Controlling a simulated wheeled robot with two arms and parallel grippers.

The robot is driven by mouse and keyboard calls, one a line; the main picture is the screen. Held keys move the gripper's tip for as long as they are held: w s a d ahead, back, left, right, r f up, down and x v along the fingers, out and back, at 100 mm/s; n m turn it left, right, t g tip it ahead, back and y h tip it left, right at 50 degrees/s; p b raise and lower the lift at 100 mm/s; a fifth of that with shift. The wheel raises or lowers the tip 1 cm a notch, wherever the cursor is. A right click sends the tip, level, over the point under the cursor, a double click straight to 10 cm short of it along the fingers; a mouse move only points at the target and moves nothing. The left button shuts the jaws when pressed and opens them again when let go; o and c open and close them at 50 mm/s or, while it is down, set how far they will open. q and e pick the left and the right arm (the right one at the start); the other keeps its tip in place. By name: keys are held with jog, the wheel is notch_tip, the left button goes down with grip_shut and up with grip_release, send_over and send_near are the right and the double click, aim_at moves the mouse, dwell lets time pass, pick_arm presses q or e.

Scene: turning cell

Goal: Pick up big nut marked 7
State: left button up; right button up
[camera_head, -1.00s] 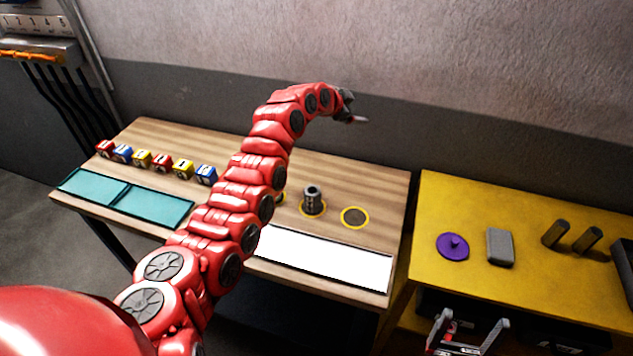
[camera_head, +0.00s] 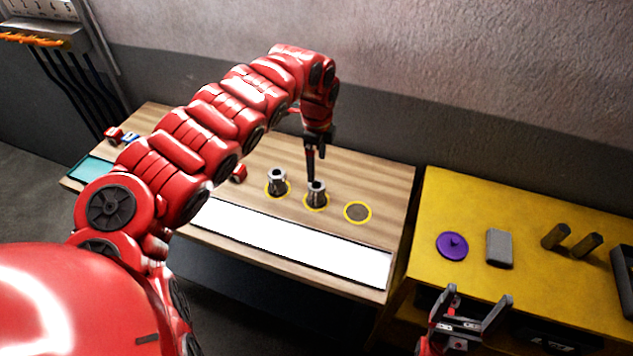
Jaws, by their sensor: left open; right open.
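Two grey metal pieces that look like big nuts stand upright on yellow-ringed spots on the wooden table: a left one (camera_head: 277,184) and a right one (camera_head: 316,196). I cannot read a number on either. My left gripper (camera_head: 311,180) points down at the top of the right piece, its fingers seen nearly edge-on. I cannot tell whether the fingers touch it. My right gripper (camera_head: 479,305) is open and empty, low in front of the yellow table.
An empty yellow-ringed spot (camera_head: 357,212) lies right of the pieces. A white panel (camera_head: 290,243) runs along the table's front. The yellow table (camera_head: 433,205) holds a purple lidded disc (camera_head: 452,246), a grey block (camera_head: 499,248) and two dark cylinders (camera_head: 556,236). My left arm hides most of the small coloured blocks.

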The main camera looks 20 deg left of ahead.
aim_at(316, 185)
pick_arm(q)
notch_tip(316, 185, down, 4)
jog(key=shift+r+p, duration=0.25)
jog(key=shift+p, duration=0.2)
jog(key=shift+d+f+p, duration=0.1)
jog(key=shift+f+p, duration=0.3)
jog(key=shift+f, duration=0.05)
notch_tip(316, 185, down, 4)
jog(key=shift+w+f+p, duration=0.1)
jog(key=shift+w+p, duration=0.05)
jog(key=shift+p, duration=0.75)
jog(key=shift+a+f, duration=0.2)
grip_shut()
